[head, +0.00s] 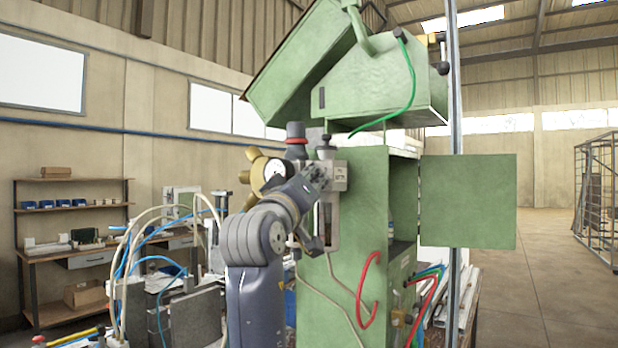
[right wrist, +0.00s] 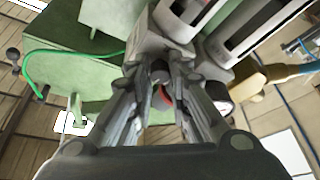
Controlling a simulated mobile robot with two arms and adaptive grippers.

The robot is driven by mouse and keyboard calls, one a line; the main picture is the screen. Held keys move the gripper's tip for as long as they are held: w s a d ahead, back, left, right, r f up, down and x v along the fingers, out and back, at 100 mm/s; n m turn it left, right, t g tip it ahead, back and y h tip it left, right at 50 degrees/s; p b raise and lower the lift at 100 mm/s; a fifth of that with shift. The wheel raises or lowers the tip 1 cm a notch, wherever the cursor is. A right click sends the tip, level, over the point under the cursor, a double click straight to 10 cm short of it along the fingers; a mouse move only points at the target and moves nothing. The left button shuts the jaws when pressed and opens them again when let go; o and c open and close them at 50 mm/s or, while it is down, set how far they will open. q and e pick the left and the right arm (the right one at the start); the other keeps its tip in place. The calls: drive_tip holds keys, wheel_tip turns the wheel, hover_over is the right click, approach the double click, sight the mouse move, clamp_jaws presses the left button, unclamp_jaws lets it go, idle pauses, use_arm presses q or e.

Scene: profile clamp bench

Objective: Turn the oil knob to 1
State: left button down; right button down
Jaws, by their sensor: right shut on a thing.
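My right gripper (head: 318,178) reaches in from below at the grey air-service unit (head: 338,178) on the side of the green machine. In the right wrist view, its two fingers (right wrist: 163,105) are shut on a small dark knob with a red part (right wrist: 161,76), taken as the oil knob. The fingers hide much of it, and I cannot read any number or setting. In the head view, the gripper covers this knob. My left gripper is not in view.
A dark knob with a red collar (head: 296,135) and a round gauge (head: 274,172) sit close beside my right gripper.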

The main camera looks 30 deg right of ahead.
drive_tip(key=shift+s+d+r+n+y+p, duration=0.15)
drive_tip(key=shift+n+y+p, duration=0.6)
drive_tip(key=shift+n+p, duration=1.1)
drive_tip(key=shift+w+a+r+n+y+p, duration=0.1)
drive_tip(key=shift+r+n+y+p, duration=0.15)
drive_tip(key=shift+n+y+p, duration=1.45)
drive_tip(key=shift+s+d+r+n+h+p, duration=0.15)
drive_tip(key=shift+n+p, duration=1.05)
drive_tip(key=shift+n, duration=1.55)
drive_tip(key=shift+a, duration=0.1)
drive_tip(key=c, duration=1.5)
unclamp_jaws()
drive_tip(key=shift+w, duration=0.1)
drive_tip(key=shift+o, duration=0.2)
drive_tip(key=shift+g, duration=0.3)
drive_tip(key=v, duration=1.2)
